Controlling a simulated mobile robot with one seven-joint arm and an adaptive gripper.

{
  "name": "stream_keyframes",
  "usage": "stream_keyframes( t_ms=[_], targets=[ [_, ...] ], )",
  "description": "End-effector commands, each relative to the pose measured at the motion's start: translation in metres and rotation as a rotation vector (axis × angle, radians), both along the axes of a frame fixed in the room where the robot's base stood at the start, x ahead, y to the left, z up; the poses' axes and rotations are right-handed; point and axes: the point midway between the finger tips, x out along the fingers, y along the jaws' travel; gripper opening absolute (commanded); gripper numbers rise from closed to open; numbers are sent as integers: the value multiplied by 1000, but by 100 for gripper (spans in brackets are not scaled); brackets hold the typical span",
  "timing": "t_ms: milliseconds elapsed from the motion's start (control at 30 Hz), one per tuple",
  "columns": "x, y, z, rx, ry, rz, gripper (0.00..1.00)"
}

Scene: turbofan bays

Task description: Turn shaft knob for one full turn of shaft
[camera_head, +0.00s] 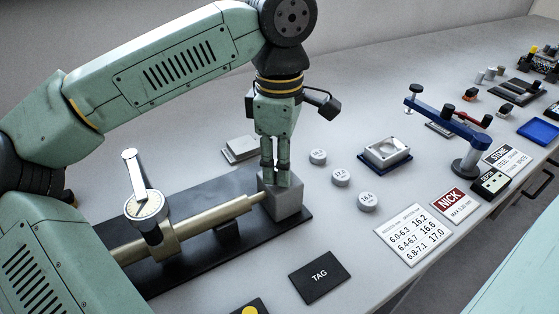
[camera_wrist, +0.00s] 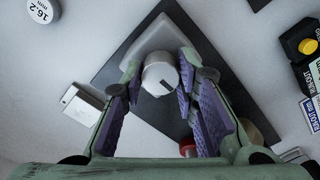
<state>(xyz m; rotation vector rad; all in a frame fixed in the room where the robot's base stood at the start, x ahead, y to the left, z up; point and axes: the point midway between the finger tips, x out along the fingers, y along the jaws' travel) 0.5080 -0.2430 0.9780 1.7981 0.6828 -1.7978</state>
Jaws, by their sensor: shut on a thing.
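The shaft knob (camera_wrist: 159,76) is a pale grey round knob with a dark index line, seen between my fingertips in the wrist view. It sits by a grey block (camera_head: 288,206) at the right end of the brass shaft (camera_head: 238,209). My gripper (camera_head: 275,180) points down over that block, its fingers closed on the knob; its purple-padded fingers flank the knob in the wrist view (camera_wrist: 168,76). In the head view my fingers hide the knob. A dial gauge (camera_head: 146,205) stands over the shaft's left part.
The black base plate (camera_head: 297,226) carries the shaft. Marked round discs (camera_head: 341,177), a TAG plate (camera_head: 320,276), a number card (camera_head: 414,234) and a red NICK card (camera_head: 449,202) lie around it. A blue-armed stand (camera_head: 447,121) rises at the right.

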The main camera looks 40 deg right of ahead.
Motion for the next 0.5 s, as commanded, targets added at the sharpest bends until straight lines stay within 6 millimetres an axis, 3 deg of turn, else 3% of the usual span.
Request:
stream_keyframes(
  t_ms=[267, 300, 500],
  targets=[
    [-1, 0, -1, 4, 2, -2, 0],
    [-1, 0, -1, 4, 2, -1, 29],
    [-1, 0, -1, 1, 1, 0, 43]
  ],
)
